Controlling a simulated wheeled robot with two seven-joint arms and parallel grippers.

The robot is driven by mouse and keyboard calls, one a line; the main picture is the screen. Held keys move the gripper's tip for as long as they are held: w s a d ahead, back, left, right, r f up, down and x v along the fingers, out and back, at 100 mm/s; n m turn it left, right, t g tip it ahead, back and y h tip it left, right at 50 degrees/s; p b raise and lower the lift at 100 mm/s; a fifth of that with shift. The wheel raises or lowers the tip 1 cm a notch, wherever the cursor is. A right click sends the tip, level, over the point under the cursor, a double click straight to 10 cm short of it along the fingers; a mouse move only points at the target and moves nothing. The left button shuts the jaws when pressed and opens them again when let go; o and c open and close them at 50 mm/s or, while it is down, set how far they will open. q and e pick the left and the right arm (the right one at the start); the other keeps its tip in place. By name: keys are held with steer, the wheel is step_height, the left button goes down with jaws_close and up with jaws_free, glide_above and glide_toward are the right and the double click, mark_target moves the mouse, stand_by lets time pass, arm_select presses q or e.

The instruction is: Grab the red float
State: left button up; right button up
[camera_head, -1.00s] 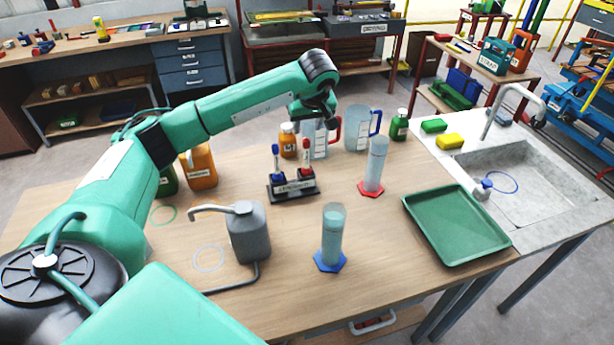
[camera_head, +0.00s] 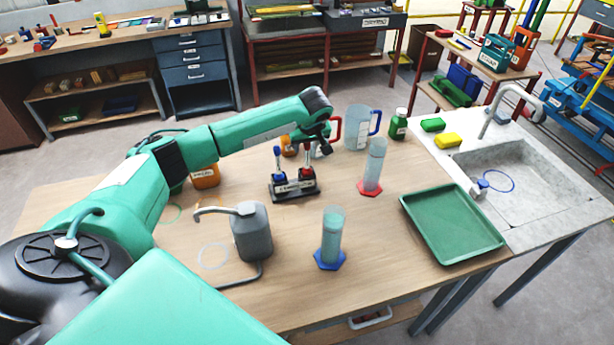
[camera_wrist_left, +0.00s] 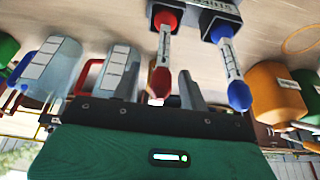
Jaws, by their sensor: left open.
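The red float (camera_head: 306,160) stands upright in a small dark rack (camera_head: 293,189) on the wooden table, beside the blue float (camera_head: 278,162). My left gripper (camera_head: 322,146) is just above and behind the red float in the head view. In the left wrist view, the picture is upside down. There the red float (camera_wrist_left: 161,70) reaches between the two fingers of my open left gripper (camera_wrist_left: 161,84), and no grip on it shows. The blue float (camera_wrist_left: 232,75) is outside the fingers, to the right. My right gripper is not in view.
A grey bottle (camera_head: 251,232) with a bent spout and a blue-based cylinder (camera_head: 332,238) stand in front of the rack. A red-based cylinder (camera_head: 374,167) is to its right. Jugs (camera_head: 357,128) stand behind. A green tray (camera_head: 452,224) lies at the right.

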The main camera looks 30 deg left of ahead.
arm_select(q)
jaws_close()
steer(key=shift+r, duration=0.15)
